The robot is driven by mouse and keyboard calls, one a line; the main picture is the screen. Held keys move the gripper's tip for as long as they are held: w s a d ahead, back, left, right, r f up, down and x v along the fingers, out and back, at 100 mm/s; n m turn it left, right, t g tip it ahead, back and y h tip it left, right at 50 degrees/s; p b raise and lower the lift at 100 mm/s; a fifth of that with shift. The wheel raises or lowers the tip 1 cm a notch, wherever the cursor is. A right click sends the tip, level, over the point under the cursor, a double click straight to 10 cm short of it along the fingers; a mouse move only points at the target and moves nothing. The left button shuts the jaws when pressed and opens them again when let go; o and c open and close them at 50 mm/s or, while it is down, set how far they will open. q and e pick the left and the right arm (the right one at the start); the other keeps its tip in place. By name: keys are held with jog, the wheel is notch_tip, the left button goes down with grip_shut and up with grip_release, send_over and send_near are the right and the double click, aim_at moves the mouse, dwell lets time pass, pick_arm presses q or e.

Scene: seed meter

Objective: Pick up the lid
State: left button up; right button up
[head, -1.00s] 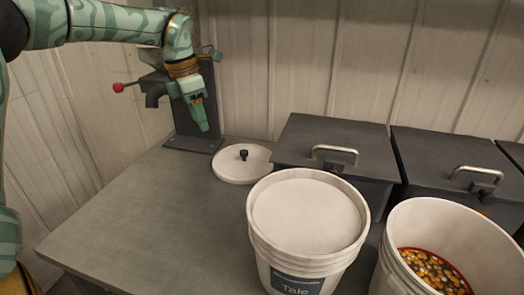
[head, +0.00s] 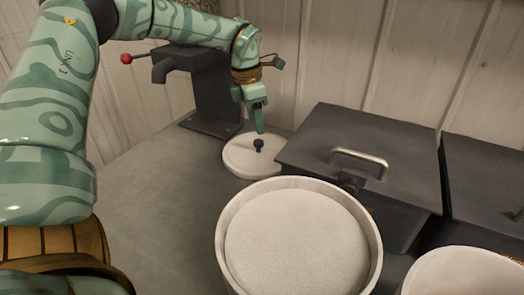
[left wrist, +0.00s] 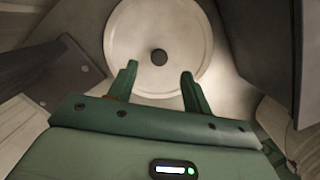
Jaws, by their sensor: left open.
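The lid (head: 240,158) is a white round disc with a small dark knob (head: 258,145) at its centre. It lies flat on the grey table, between the dark stand and the dark box. My left gripper (head: 259,122) is just above the knob, pointing down. In the left wrist view the lid (left wrist: 120,45) lies ahead of the two green fingers (left wrist: 158,75), and its knob (left wrist: 159,57) shows roughly midway between them, a little beyond the tips. The fingers are apart and hold nothing. My right gripper is not in view.
A white bucket (head: 228,240) full of white powder stands in front of the lid. A dark box (head: 310,150) with a metal handle is close to the lid's right. A dark stand (head: 215,90) with a red-knobbed lever stands behind left. The table (head: 160,200) is clear at left.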

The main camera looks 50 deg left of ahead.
aim_at(258, 141)
pick_arm(q)
notch_tip(258, 141, down, 2)
jog(key=shift+f, duration=0.1)
jog(key=f, duration=0.1)
jog(key=f+b, duration=0.1)
jog(key=f, duration=0.1)
jog(key=f+b, duration=0.1)
jog(key=shift+w+d+f, duration=0.1)
jog(key=shift+w+f, duration=0.2)
jog(key=shift+r, duration=0.15)
jog(key=c, duration=1.1)
